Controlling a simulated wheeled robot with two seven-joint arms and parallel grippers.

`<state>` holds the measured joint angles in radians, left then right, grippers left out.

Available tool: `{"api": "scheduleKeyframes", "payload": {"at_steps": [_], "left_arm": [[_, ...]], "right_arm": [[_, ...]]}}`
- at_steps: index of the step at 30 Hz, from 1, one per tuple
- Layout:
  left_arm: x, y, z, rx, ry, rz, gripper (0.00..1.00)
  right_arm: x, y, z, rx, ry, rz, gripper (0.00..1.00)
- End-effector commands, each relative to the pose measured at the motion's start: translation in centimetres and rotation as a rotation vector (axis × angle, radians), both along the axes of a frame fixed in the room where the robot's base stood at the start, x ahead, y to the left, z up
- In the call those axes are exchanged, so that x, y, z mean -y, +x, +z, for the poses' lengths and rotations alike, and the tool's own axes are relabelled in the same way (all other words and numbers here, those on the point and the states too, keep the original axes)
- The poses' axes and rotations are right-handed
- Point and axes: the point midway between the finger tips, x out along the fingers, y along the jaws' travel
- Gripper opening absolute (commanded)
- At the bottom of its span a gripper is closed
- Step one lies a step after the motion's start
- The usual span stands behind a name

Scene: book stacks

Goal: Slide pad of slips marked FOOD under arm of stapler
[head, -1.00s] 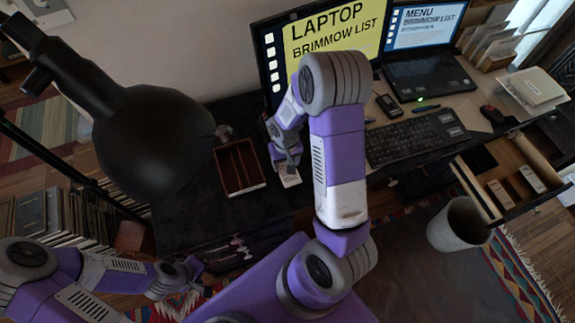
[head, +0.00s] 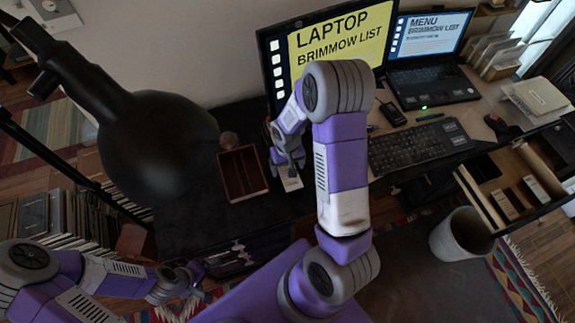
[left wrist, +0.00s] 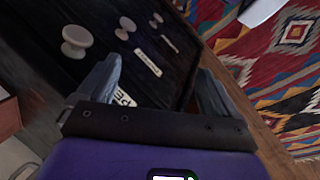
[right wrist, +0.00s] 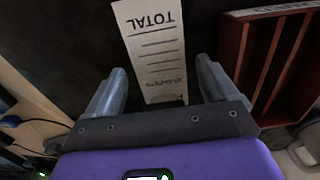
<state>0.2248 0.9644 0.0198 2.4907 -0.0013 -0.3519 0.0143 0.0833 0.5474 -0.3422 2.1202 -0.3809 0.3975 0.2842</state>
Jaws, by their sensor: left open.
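A white slip with the word TOTAL (right wrist: 155,45) lies on the dark desk and shows in the right wrist view; in the head view it is the small white patch (head: 292,184). My right gripper (right wrist: 160,85) is open, its fingers apart on either side of the slip's near end, not visibly touching it. In the head view this gripper (head: 288,162) is over the desk just right of the red tray. My left gripper (head: 196,275) is open and empty, low in front of the desk. I cannot make out a slip marked FOOD or a stapler.
A red divided tray (head: 243,174) sits left of my right gripper. A black lamp (head: 160,140) looms at left. A keyboard (head: 418,146), phone (head: 392,113) and laptop (head: 432,82) are at right. Drawer knobs (left wrist: 75,40) face my left gripper. An open drawer (head: 505,200) juts out at right.

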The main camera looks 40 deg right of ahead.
Motion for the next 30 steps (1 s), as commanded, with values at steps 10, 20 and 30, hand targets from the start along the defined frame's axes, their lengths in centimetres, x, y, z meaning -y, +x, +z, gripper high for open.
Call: {"api": "scheduleKeyframes", "payload": {"at_steps": [10, 20, 30], "left_arm": [[0.0, 0.0, 0.1, 0.000, 0.000, 0.000, 0.94], [0.0, 0.0, 1.3, 0.000, 0.000, 0.000, 0.94], [0.0, 0.0, 1.7, 0.000, 0.000, 0.000, 0.94]], "right_arm": [[0.0, 0.0, 0.3, 0.001, 0.000, 0.000, 0.92], [0.0, 0.1, 5.4, 0.004, 0.000, 0.000, 0.92], [0.0, 0.0, 7.6, 0.000, 0.000, 0.000, 0.92]]}}
